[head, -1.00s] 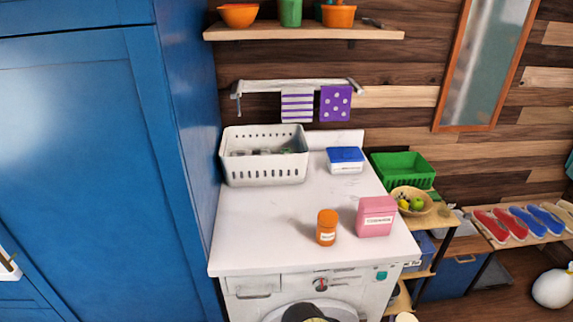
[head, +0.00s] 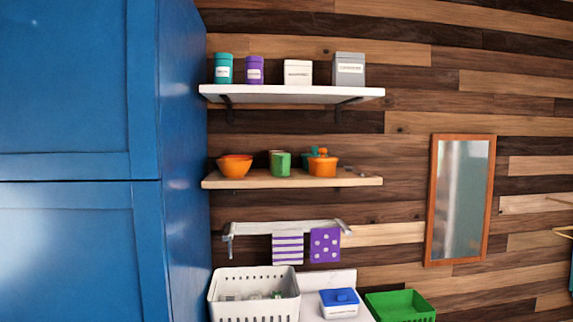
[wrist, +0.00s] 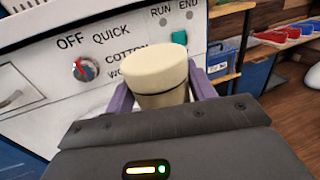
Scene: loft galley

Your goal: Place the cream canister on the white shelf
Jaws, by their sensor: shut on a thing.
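The cream canister (wrist: 155,82) is held upright between the purple fingers of my gripper (wrist: 160,98) in the wrist view. The gripper is shut on it, in front of the washing machine's control panel. The lower part of the canister is hidden by the gripper body. The white shelf (head: 290,94) is the upper shelf on the wood wall in the head view. It bears a teal canister (head: 223,69), a purple canister (head: 254,71), a white canister (head: 298,73) and a grey canister (head: 349,70). My gripper is out of the head view.
A wooden shelf (head: 210,181) below holds an orange bowl (head: 235,166), green cups and an orange pot (head: 323,164). A tall blue cabinet (head: 180,160) stands close on the left. The white shelf has small gaps between canisters and bare room at its right end.

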